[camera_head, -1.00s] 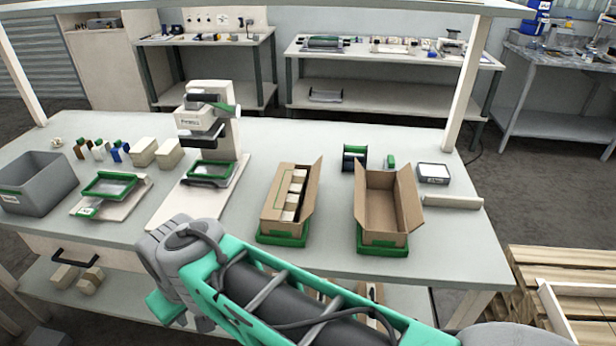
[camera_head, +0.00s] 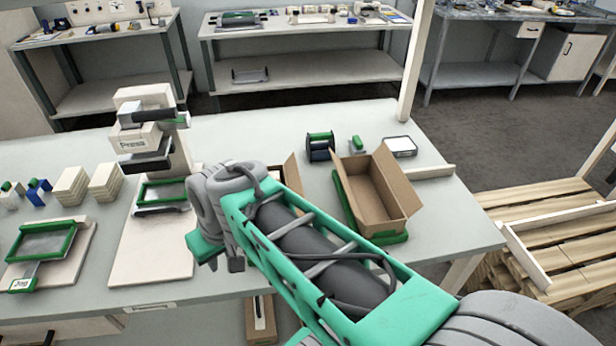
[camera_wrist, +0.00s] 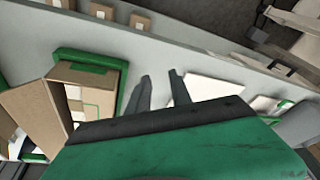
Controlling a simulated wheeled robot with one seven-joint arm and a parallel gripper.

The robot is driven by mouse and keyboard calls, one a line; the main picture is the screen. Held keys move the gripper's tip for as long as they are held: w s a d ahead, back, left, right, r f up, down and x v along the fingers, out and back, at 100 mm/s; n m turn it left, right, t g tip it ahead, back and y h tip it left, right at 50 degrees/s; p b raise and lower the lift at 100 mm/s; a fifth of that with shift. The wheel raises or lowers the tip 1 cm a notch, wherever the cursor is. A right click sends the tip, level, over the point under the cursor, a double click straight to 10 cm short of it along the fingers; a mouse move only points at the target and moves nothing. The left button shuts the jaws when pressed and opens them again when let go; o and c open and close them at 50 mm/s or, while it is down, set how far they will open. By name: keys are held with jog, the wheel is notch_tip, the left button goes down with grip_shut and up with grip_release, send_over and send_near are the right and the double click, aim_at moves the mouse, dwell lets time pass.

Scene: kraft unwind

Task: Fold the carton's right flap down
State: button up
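Two open brown cartons stand on the bench. The right carton (camera_head: 372,210) is empty, sits in a green-edged tray (camera_head: 393,239), and its right flap (camera_head: 398,180) stands up and leans outward. The left carton (camera_head: 291,170) is mostly hidden behind my arm; only upper parts of its far end and right flap show. In the wrist view a carton (camera_wrist: 82,76) on a green tray (camera_wrist: 124,84) lies left of my gripper (camera_wrist: 163,88), with a raised flap (camera_wrist: 32,112) and pale items inside. My gripper's two fingers are apart, empty, and clear of the carton.
A press (camera_head: 150,140) stands on the bench left of my arm. A black and green spool (camera_head: 319,147) and a small white-topped box (camera_head: 400,146) are behind the right carton. Wooden pallets (camera_head: 545,235) lie right of the bench. The bench's front right corner is clear.

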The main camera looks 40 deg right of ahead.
aim_at(299, 184)
jog(key=w+d+r+m+p, duration=0.1)
jog(key=d, duration=0.3)
jog(key=w+d+r+m+y+p, duration=0.1)
jog(key=d, duration=0.2)
jog(key=w+d+r+m+t+p, duration=0.1)
jog(key=w+d, duration=0.1)
jog(key=d, duration=0.2)
jog(key=shift+d+r+m+y, duration=0.1)
jog(key=shift+d+m+y, duration=0.2)
jog(key=s+d+r+m+t+p, duration=0.1)
jog(key=s+d+m+t+p, duration=0.1)
jog(key=d, duration=0.6)
jog(key=s+d+r+m+t+p, duration=0.1)
jog(key=s+d+r+m+t, duration=0.15)
jog(key=d, duration=0.55)
jog(key=shift+n+g+y, duration=0.25)
jog(key=shift+g+y, duration=0.15)
jog(key=shift+g, duration=0.05)
jog(key=x, duration=0.4)
jog(key=p+x, duration=0.1)
jog(key=x, duration=0.3)
jog(key=shift+s+f, duration=0.2)
jog(key=shift+f, duration=0.1)
jog(key=shift+c, duration=0.4)
grip_shut()
